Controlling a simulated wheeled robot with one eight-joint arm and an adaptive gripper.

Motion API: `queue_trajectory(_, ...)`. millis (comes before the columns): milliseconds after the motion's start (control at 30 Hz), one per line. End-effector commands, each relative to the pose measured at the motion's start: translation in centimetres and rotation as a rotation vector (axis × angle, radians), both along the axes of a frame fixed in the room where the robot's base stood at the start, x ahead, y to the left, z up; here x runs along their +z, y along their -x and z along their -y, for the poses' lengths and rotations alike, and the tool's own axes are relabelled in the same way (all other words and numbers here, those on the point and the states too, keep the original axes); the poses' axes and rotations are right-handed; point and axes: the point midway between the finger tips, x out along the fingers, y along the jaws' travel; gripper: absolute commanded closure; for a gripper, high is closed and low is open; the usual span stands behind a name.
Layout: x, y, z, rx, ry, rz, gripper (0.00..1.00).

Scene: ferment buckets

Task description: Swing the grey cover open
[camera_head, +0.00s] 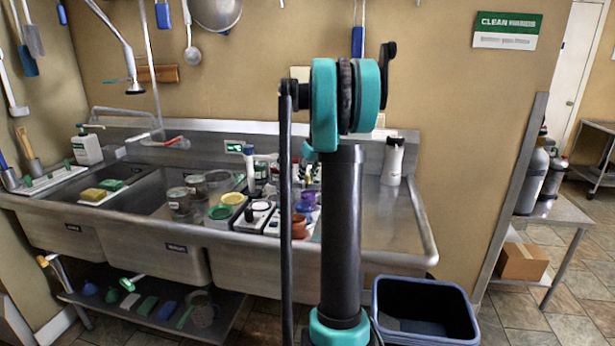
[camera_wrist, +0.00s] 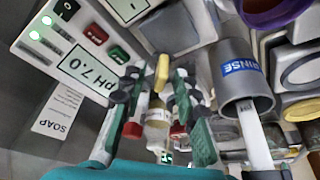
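I cannot identify the grey cover with certainty. In the wrist view, a plain grey block-like surface (camera_wrist: 178,28) lies just beyond my fingers and may be it; no hinge or handle shows clearly. My gripper (camera_wrist: 157,88) has its two green-padded fingers apart, with a gap between them. A small bottle (camera_wrist: 157,112) and a yellow piece show in that gap; I cannot tell how far behind they are, and nothing looks clamped. In the head view my own arm hides the gripper and part of the counter.
A white meter (camera_wrist: 88,68) reading pH 7.0 lies left of my fingers. A grey cup marked RINSE (camera_wrist: 243,75) is close on the right. Small containers crowd the steel sink (camera_head: 235,262). The right drainboard (camera_head: 375,225) is mostly clear; a bin (camera_head: 425,312) stands below.

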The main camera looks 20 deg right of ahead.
Motion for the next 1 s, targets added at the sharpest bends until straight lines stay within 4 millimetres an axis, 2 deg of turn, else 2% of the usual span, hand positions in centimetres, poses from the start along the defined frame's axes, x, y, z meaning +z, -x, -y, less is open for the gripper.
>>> queue_trajectory(33, 0.01, 0.00, 0.00, 0.000, 0.000, 0.000, 0.76)
queue_trajectory(233, 0.02, 0.01, 0.00, 0.000, 0.000, 0.000, 1.00)
queue_trajectory(733, 0.04, 0.01, -0.01, -0.008, 0.000, 0.000, 1.00)
queue_trajectory(1000, 0.05, -0.02, -0.09, -0.105, 0.001, 0.001, 1.00)
